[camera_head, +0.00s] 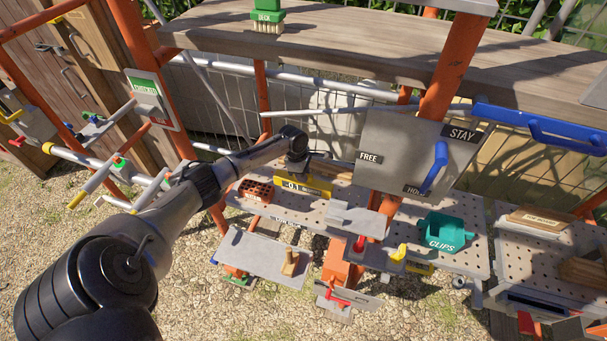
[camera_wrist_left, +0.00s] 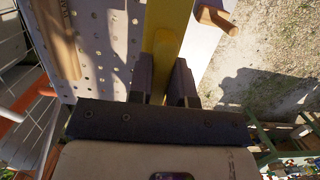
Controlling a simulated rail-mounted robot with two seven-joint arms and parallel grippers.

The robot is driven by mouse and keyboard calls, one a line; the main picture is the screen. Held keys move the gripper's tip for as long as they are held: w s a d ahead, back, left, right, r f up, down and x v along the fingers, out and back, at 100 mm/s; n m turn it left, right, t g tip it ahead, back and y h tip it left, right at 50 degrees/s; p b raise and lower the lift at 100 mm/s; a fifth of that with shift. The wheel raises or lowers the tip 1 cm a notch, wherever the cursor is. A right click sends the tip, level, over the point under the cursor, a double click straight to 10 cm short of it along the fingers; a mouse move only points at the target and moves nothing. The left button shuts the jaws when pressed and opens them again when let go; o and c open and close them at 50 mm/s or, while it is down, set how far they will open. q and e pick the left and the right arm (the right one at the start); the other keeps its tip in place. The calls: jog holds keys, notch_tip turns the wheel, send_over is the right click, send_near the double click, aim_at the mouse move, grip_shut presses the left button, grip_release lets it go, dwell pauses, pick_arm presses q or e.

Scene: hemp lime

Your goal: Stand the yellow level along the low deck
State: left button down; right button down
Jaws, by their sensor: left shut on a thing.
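The yellow level (camera_head: 318,187) is at the back-left of the low deck, a pale perforated board (camera_head: 272,211), its labelled side facing the head camera. My left gripper (camera_head: 298,163) reaches it from above and is shut on it. In the left wrist view the level (camera_wrist_left: 168,40) runs away between the two dark fingers (camera_wrist_left: 163,85), beside the perforated deck (camera_wrist_left: 100,55). I cannot tell whether the level's underside touches the deck. The gripper and wrist hide part of its top. My right gripper is not in view.
A red perforated brick (camera_head: 256,190) lies just left of the level. A grey panel (camera_head: 405,150) with a blue handle and an orange post stand to its right. A teal clips bin (camera_head: 445,232) sits farther right. A wooden upper shelf (camera_head: 330,45) overhangs behind.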

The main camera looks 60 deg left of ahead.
aim_at(303, 184)
pick_arm(q)
jog(key=shift+r+p, duration=0.2)
jog(key=shift+p, duration=0.35)
notch_tip(303, 184, down, 6)
jog(key=b, duration=0.3)
notch_tip(303, 184, down, 7)
jog(key=b, duration=0.4)
dwell(1.0)
dwell(0.8)
jog(key=shift+p, duration=0.45)
jog(key=shift+f, duration=0.2)
dwell(0.9)
